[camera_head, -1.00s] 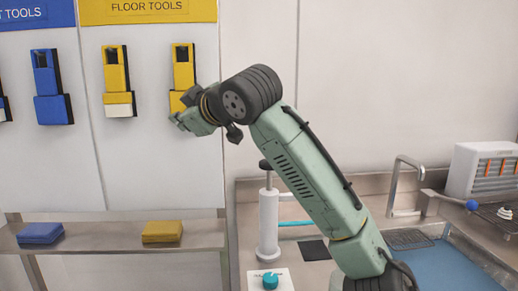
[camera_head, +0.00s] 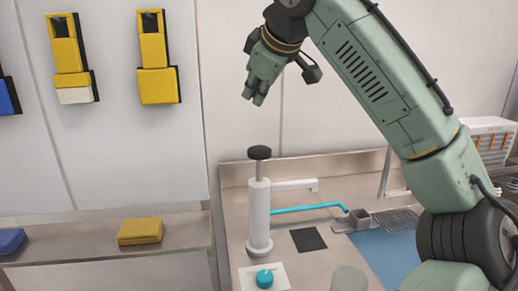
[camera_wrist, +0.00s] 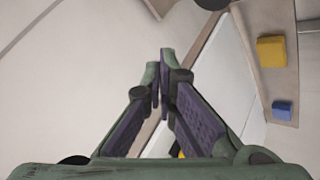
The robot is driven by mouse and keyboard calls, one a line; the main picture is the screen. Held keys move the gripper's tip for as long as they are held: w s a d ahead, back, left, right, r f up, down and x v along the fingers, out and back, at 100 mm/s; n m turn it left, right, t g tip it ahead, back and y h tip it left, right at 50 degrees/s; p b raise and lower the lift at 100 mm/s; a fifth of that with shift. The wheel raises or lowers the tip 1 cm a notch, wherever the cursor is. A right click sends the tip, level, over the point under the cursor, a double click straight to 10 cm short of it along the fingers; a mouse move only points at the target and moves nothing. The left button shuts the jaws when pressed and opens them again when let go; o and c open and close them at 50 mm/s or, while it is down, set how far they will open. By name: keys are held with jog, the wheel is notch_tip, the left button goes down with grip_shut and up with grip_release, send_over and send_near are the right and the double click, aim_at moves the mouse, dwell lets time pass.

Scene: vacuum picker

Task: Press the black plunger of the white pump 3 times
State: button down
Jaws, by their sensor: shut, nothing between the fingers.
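The white pump (camera_head: 259,213) stands upright on the metal counter in the head view. Its black plunger (camera_head: 259,153) tops a thin grey rod that sticks up out of the white cylinder, so it is raised. My gripper (camera_head: 254,97) is shut and empty. It points down in front of the wall, above the plunger in the picture, with a clear gap between them. In the wrist view my closed fingers (camera_wrist: 163,65) show in the middle, and I cannot make out the pump there.
A white pipe (camera_head: 295,185) and a turquoise tube (camera_head: 308,208) lie right of the pump. A turquoise knob (camera_head: 264,278) on a white plate sits in front. A shelf (camera_head: 185,232) at left holds a yellow pad (camera_head: 140,231). Yellow tools (camera_head: 157,85) hang on the wall.

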aim_at(257, 151)
notch_tip(257, 151, down, 8)
jog(key=b, duration=0.2)
jog(key=shift+b, duration=0.4)
jog(key=shift+f, duration=0.1)
dwell(1.1)
jog(key=shift+f, duration=0.4)
jog(key=shift+f+b, duration=1.45)
jog(key=shift+f, duration=0.75)
dwell(1.6)
jog(key=shift+r, duration=0.15)
jog(key=shift+r+p, duration=2.4)
jog(key=shift+r, duration=0.1)
